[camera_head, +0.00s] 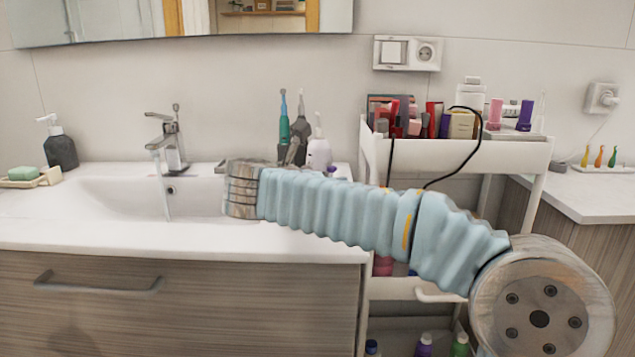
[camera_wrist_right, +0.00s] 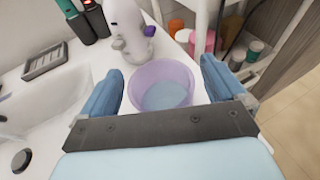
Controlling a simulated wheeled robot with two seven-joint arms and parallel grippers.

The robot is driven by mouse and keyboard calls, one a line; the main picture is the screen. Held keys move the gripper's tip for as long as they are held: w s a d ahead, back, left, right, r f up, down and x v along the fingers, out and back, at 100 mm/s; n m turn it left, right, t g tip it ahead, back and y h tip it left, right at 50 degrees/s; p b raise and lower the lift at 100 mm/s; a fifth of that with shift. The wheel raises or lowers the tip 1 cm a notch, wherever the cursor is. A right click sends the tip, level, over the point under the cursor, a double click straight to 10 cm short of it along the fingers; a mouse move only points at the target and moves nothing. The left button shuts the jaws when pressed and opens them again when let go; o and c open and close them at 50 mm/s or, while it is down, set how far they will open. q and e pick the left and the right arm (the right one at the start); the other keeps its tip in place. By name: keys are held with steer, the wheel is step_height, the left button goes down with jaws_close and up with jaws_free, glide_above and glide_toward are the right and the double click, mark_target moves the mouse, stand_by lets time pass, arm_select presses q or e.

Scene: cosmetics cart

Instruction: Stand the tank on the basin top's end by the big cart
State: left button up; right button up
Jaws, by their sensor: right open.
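The tank (camera_wrist_right: 163,87), a translucent purple cup with a bluish bottom, is upright at the right end of the white basin top (camera_wrist_right: 70,72) in the right wrist view. My right gripper (camera_wrist_right: 160,69) is open, with one blue finger on each side of the tank and visible gaps between. In the head view my right arm hides the tank and most of the gripper; the basin top (camera_head: 290,243) shows there, its right end beside the big cart (camera_head: 455,155). My left gripper is in neither view.
A white and purple device (camera_wrist_right: 128,30) stands right behind the tank; it also shows in the head view (camera_head: 319,152). Electric toothbrushes (camera_head: 284,125) stand beside it. A running faucet (camera_head: 168,140) is left. Bottles and cosmetics fill the cart.

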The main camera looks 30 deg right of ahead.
steer(key=v, duration=1)
steer(key=shift+s+a, duration=0.2)
steer(key=shift+r, duration=0.1)
stand_by(0.6)
